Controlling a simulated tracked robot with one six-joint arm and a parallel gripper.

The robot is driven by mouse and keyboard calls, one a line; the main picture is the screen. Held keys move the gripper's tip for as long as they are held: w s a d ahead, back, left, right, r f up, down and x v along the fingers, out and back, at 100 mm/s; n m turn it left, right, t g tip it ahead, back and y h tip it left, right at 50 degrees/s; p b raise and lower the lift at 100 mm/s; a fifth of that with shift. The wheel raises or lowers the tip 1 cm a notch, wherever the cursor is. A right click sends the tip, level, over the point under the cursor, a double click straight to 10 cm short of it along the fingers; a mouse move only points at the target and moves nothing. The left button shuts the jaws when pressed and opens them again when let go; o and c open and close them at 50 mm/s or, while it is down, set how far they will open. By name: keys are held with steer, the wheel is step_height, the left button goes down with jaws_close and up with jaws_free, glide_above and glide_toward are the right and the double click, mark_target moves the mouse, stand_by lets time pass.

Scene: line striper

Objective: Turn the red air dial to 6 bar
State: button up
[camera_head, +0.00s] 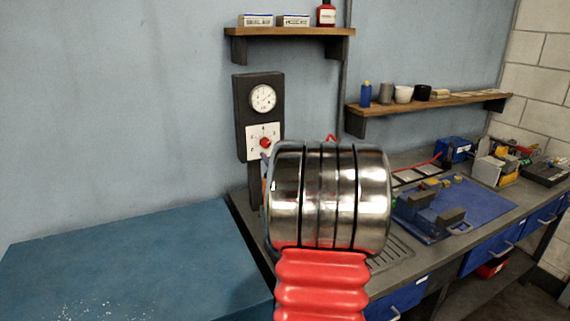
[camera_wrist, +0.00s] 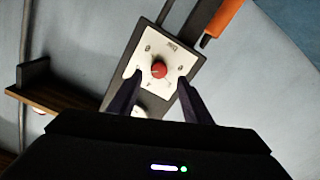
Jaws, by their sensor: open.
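The red air dial (camera_head: 265,142) sits on a white square plate with markings, low on a dark wall panel (camera_head: 241,112). A round white gauge (camera_head: 263,98) is above it on the same panel. In the wrist view the red dial (camera_wrist: 159,70) shows near the centre on its tilted white plate (camera_wrist: 172,54). My gripper (camera_wrist: 159,76) is open, its two dark fingers to either side of the dial in the picture. I cannot tell how far the fingertips are from the dial. In the head view my arm hides the gripper almost entirely.
A wooden shelf (camera_head: 290,31) with boxes and a red bottle is above the panel. A longer shelf (camera_head: 430,104) with cups is at right. The grey workbench holds a blue mat (camera_head: 440,225) with tools. An orange object (camera_wrist: 222,20) is near the plate.

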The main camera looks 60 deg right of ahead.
mark_target(266, 144)
steer(key=v, duration=0.8)
steer(key=shift+w+a+r+n+h, duration=0.1)
steer(key=shift+w+n+h, duration=0.05)
steer(key=shift+n, duration=0.75)
steer(key=shift+w+a+r+n+h, duration=0.1)
steer(key=shift+w+a+n+h, duration=0.05)
steer(key=shift+n, duration=0.75)
steer(key=x, duration=1.3)
steer(key=shift+w+d+f, duration=0.2)
steer(key=shift+w+d, duration=0.1)
steer(key=shift+c, duration=0.7)
steer(key=c, duration=0.9)
